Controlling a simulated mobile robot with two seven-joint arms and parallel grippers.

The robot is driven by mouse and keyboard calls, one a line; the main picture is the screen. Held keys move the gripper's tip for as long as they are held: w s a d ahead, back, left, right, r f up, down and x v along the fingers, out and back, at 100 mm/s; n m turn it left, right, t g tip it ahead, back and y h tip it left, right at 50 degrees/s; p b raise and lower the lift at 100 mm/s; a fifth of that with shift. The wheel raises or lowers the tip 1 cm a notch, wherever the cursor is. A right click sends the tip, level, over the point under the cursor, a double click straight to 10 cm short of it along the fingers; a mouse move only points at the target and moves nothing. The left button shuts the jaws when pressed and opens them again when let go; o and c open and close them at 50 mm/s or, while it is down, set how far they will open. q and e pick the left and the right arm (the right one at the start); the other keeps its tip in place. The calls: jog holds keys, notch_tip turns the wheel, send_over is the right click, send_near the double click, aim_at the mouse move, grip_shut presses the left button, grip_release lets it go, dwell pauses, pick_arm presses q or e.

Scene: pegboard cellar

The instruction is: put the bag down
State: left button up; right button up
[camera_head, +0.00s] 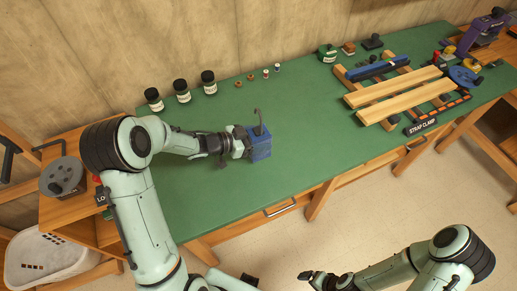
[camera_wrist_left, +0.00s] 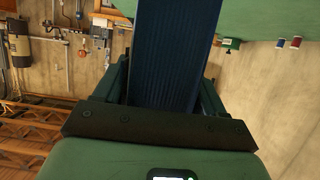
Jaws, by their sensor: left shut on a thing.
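A blue bag (camera_head: 259,149) with a thin dark handle sticking up is over the green table top (camera_head: 320,140), near its front left part. I cannot tell whether its bottom touches the table. My left gripper (camera_head: 241,146) comes in from the left and is shut on the bag's left side. In the left wrist view the blue bag (camera_wrist_left: 177,50) stands between the two fingers and runs out of the top of the picture. My right gripper (camera_head: 318,279) is low in the head view, in front of the table and away from the bag. Its jaws are too small to read.
Several dark jars (camera_head: 182,91) and small spools (camera_head: 266,73) stand along the back edge. A strap clamp with wooden boards (camera_head: 400,92) fills the right part. The table between the bag and the boards is clear. A white basket (camera_head: 45,260) stands at lower left.

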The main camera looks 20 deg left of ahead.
pick_arm(q)
jog(key=shift+f, duration=2.6)
pick_arm(e)
jog(key=shift+s+f, duration=0.35)
jog(key=shift+f, duration=0.05)
pick_arm(q)
jog(key=shift+f+b, duration=0.15)
jog(key=shift+b, duration=0.2)
jog(key=o, duration=1.2)
pick_arm(e)
jog(key=shift+s+f, duration=0.1)
jog(key=shift+f, duration=0.05)
pick_arm(q)
jog(key=shift+r, duration=0.25)
jog(key=v, duration=1.2)
pick_arm(e)
jog(key=shift+s+f, duration=0.2)
jog(key=shift+f, duration=0.05)
pick_arm(q)
jog(key=shift+f, duration=0.1)
